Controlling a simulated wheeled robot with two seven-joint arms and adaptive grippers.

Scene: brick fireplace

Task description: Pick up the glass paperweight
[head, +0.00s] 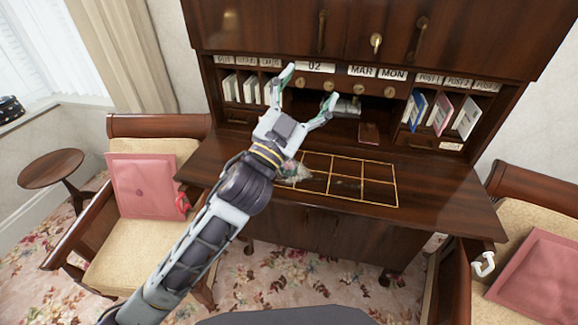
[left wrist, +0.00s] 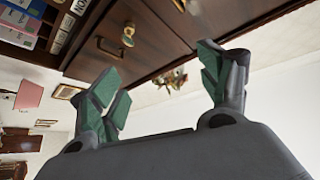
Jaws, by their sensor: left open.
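A small, pale, glassy-looking lump (head: 295,172) sits on the desk at the left part of a gold-lined grid (head: 398,190). It may be the glass paperweight; my left arm is close beside it in the picture and partly covers that area. My left gripper (head: 308,90) is open and empty, raised in front of the desk's pigeonholes, above and beyond the lump in the picture. In the left wrist view its spread green-padded fingers (left wrist: 158,72) have nothing between them that they touch. No paperweight shows in that view. My right gripper is not in view.
The dark wooden desk (head: 440,195) has pigeonholes with books and brass knobs behind, and cabinet doors (head: 350,30) above. A grey metallic object (head: 347,106) lies near the pigeonholes. Chairs with pink cushions (head: 143,186) stand left and right. The desktop right of the grid is clear.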

